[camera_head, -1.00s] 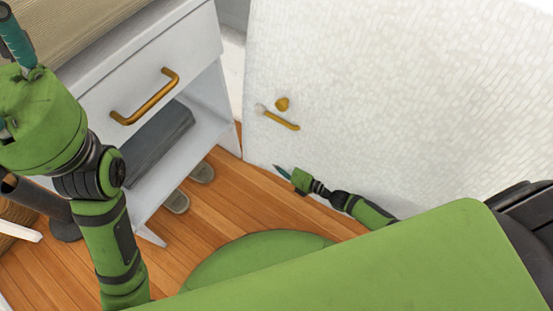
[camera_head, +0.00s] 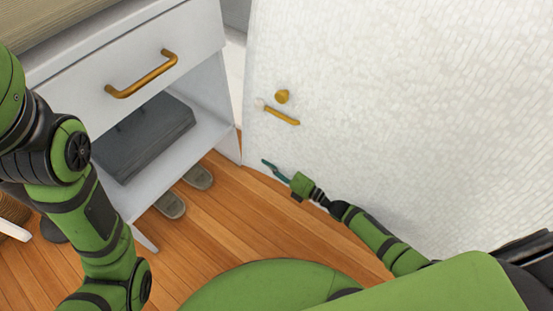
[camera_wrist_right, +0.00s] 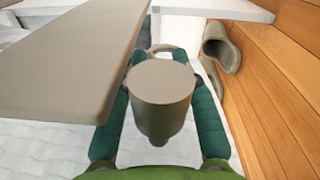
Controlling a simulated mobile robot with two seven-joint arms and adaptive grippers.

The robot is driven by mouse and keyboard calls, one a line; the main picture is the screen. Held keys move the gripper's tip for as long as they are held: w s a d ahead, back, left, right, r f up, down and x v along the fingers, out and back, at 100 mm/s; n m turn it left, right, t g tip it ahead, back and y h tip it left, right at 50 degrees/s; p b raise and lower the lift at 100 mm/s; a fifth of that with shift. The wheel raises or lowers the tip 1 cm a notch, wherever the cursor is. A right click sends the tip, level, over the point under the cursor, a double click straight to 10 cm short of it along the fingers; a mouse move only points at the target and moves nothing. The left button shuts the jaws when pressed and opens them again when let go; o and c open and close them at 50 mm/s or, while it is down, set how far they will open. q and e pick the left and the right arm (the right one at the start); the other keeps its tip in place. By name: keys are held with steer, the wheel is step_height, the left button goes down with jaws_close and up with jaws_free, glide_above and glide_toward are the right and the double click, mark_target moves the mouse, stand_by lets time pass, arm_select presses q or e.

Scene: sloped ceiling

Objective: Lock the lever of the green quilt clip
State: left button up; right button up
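I cannot make out a green quilt clip in either view. On the white textured panel in the head view there are a gold knob (camera_head: 282,96) and a gold lever-like handle (camera_head: 284,115) below it. My right gripper (camera_head: 268,164) is below the handle, in front of the panel, its teal fingers seen nearly edge-on. In the right wrist view its fingers (camera_wrist_right: 160,62) stand apart. A beige cylinder (camera_wrist_right: 160,82) shows between them; whether they touch it is unclear. A broad beige bar (camera_wrist_right: 80,55) is at upper left. My left gripper is out of view.
The white textured panel (camera_head: 400,110) fills the right. A white cabinet (camera_head: 75,90) with a gold drawer handle (camera_head: 141,75) stands at left, a dark grey folded item (camera_head: 145,138) on its shelf. Slippers (camera_head: 170,205) lie on the wooden floor (camera_head: 205,245).

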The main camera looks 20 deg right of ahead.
steer(key=shift+s, duration=0.1)
steer(key=shift+s+d, duration=0.15)
steer(key=shift+s, duration=0.1)
steer(key=v, duration=1.1)
